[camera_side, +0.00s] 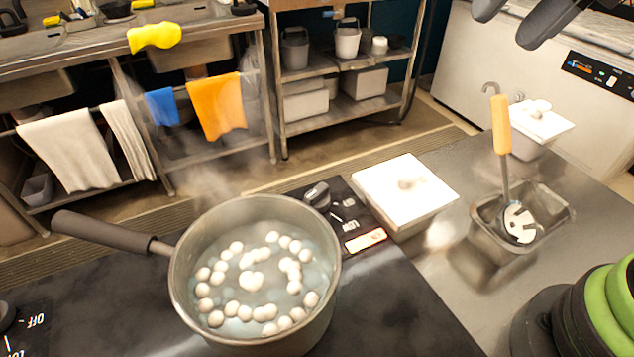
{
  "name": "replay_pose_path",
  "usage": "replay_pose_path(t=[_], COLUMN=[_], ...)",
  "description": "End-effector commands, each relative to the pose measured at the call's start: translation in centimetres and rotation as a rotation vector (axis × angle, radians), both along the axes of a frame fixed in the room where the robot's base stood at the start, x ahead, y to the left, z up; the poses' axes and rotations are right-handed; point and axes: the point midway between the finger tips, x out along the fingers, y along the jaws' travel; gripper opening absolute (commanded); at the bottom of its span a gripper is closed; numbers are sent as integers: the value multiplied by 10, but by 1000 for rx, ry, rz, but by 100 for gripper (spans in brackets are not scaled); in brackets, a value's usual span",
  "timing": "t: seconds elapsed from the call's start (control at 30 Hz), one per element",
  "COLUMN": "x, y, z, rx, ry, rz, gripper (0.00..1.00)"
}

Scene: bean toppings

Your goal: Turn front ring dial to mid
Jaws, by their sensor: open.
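A dark dial (318,195) sits on the black cooktop (400,318), just behind and right of the pot. Markings and a lit orange-white label lie in front of it; its exact setting is too small to tell. A second dial (6,316) is cut off at the left edge, beside the letters OFF. I cannot tell which of the two is the front ring's. A steel pot (331,285) with white balls in steaming water stands on the cooktop. My gripper (505,28) shows at the top right, its dark fingers apart and empty, well away from both dials.
A white-lidded container (405,190) stands right of the dial. A steel container (560,212) holds a slotted ladle with an orange handle (501,125). Another lidded container (540,122) stands behind. The pot's handle (100,232) sticks out left. Steel counter between is mostly clear.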

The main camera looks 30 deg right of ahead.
Motion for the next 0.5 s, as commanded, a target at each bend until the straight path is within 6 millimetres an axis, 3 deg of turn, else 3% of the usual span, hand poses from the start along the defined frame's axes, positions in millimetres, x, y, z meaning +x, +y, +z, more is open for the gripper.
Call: replay_pose_path(t=[0.03,0.2,0.33,0.5], x=[17,63,90,108], y=[11,49,82,117], z=[-6,-36,-71,-119], rx=[5,7,-17,-59], ry=[53,200,294,374], rz=[-30,-174,-293,-433], gripper=[43,43,43,43])
